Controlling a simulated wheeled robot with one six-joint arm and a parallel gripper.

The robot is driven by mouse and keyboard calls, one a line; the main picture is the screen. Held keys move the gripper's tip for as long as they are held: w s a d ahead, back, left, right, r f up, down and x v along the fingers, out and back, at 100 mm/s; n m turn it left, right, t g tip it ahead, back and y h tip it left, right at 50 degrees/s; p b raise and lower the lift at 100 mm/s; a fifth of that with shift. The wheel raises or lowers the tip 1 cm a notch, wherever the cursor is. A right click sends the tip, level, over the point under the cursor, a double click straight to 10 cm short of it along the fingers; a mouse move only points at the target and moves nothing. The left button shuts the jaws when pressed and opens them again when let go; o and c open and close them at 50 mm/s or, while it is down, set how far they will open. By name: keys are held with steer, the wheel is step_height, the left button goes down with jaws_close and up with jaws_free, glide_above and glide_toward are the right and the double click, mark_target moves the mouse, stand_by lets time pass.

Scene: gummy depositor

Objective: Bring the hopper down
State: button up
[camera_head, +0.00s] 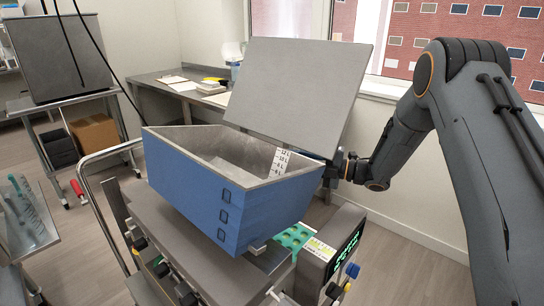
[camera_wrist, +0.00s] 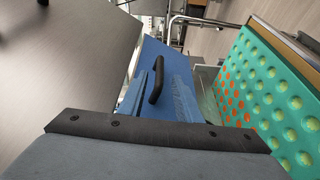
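The hopper (camera_head: 185,195) is a blue, open-topped box with a grey metal inside and a litre scale. It sits above the depositor machine (camera_head: 175,235) and looks tilted; its grey lid (camera_head: 300,90) stands open at the back. My gripper (camera_head: 342,168) is at the hopper's right side, by the lid's lower edge, partly hidden there. In the wrist view the hopper's blue side (camera_wrist: 182,92) with a black handle (camera_wrist: 156,80) lies ahead, and the grey lid (camera_wrist: 65,60) fills the left. The fingertips do not show clearly, and contact cannot be told.
A green mould tray (camera_head: 293,237) lies under the hopper's right end; it also shows in the wrist view (camera_wrist: 262,90). A lit control panel (camera_head: 342,250) stands right of it. A metal rail (camera_head: 90,205) runs at left. Floor is free at the right.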

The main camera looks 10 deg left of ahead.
steer(key=a, duration=0.2)
steer(key=a+p, duration=0.1)
steer(key=a, duration=0.2)
steer(key=a+p, duration=0.1)
steer(key=a, duration=0.1)
steer(key=shift+w+a+r, duration=0.1)
steer(key=shift+w+a, duration=0.25)
steer(key=shift+a, duration=0.05)
jaws_close()
stand_by(1.1)
